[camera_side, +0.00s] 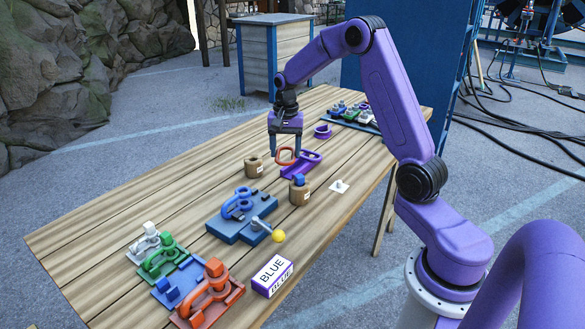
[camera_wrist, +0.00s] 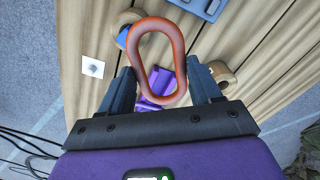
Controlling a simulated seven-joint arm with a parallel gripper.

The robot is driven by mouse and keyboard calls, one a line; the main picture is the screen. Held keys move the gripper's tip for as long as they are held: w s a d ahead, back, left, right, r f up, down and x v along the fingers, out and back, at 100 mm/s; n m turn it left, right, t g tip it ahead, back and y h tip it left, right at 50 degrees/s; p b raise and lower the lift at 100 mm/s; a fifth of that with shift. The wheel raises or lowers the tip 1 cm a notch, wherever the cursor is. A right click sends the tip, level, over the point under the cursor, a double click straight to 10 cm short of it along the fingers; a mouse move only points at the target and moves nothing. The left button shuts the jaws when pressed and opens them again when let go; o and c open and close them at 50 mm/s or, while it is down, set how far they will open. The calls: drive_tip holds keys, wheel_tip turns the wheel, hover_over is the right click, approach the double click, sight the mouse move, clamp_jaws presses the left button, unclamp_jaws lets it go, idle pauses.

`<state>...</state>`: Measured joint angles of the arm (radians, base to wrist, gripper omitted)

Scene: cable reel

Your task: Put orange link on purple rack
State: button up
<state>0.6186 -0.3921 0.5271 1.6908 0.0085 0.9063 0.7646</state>
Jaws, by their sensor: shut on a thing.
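The orange link (camera_wrist: 156,24) is an oval ring, held between the two fingers of my gripper (camera_wrist: 162,76). In the side view my gripper (camera_side: 287,152) points down and is shut on the orange link (camera_side: 284,163). The purple rack (camera_side: 301,167) lies on the table just under and to the right of the link. In the wrist view the purple rack (camera_wrist: 166,80) shows through and below the ring, partly hidden by it. The link appears a little above the rack; I cannot tell whether they touch.
A wooden spool (camera_side: 253,167) and one with a blue top (camera_side: 299,190) flank the rack. A blue fixture (camera_side: 228,228), yellow ball (camera_side: 279,236), "BLUE" box (camera_side: 272,276) and several coloured racks with links stand nearer. A purple piece (camera_side: 322,132) lies behind.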

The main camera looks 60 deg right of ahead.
drive_tip(key=shift+s+d+r+n, duration=1.25)
drive_tip(key=shift+s+d+n, duration=1.1)
drive_tip(key=shift+s+n, duration=2.4)
drive_tip(key=shift+n, duration=0.95)
drive_tip(key=shift+w+d+f, duration=1.05)
drive_tip(key=shift+w+f, duration=0.6)
drive_tip(key=shift+w, duration=0.7)
drive_tip(key=shift+w+d+f, duration=1)
drive_tip(key=shift+w+f, duration=0.7)
drive_tip(key=shift+w, duration=0.7)
drive_tip(key=shift+w+d+f, duration=1.05)
drive_tip(key=shift+w+f, duration=0.6)
drive_tip(key=shift+w, duration=0.7)
drive_tip(key=shift+f, duration=1.45)
drive_tip(key=shift+f, duration=0.15)
drive_tip(key=o, duration=1.4)
